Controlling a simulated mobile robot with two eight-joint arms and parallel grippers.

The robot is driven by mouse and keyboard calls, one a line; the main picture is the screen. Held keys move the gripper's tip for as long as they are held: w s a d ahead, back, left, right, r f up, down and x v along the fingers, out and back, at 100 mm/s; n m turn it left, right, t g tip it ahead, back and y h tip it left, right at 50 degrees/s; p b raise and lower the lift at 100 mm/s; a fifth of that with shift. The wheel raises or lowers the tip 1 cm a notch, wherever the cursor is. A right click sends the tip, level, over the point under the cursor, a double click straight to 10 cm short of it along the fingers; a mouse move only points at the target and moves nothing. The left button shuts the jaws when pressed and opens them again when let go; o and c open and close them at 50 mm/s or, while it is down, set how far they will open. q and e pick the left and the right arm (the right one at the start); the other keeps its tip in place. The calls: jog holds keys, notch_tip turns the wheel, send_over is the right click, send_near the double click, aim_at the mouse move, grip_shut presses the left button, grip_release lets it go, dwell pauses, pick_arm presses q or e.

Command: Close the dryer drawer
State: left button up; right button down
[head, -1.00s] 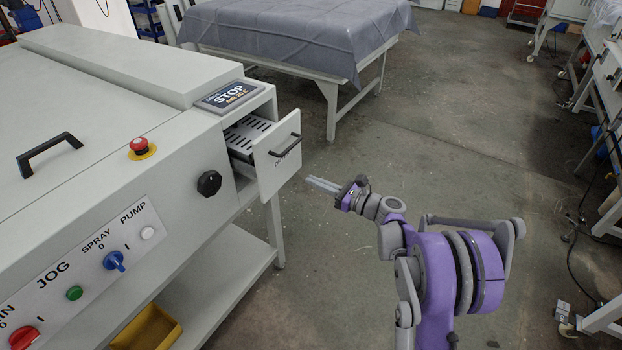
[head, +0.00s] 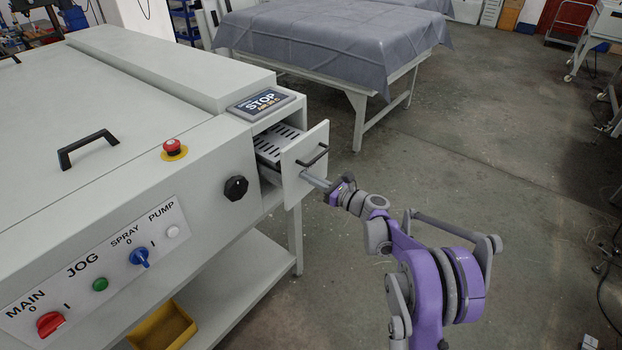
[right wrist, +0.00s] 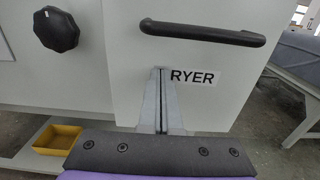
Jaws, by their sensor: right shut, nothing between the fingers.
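The dryer drawer (head: 306,165) stands partly pulled out of the end of the grey plate processor (head: 110,95). Its slotted inside shows behind the white front, and a black bar handle (head: 313,156) is on the front. My right gripper (head: 305,176) is shut and empty, with its fingertips at the drawer front just below the handle. In the right wrist view the fingers (right wrist: 161,70) point at the drawer front (right wrist: 120,90), partly covering its label, under the handle (right wrist: 203,33). I cannot tell for sure whether they touch it. My left gripper is not in view.
A cloth-covered table (head: 330,40) stands behind. A yellow bin (head: 163,328) is on the lower shelf.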

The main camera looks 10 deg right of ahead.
jog(key=x, duration=1.1)
jog(key=shift+r, duration=0.15)
jog(key=shift+a, duration=0.1)
jog(key=shift+b, duration=0.3)
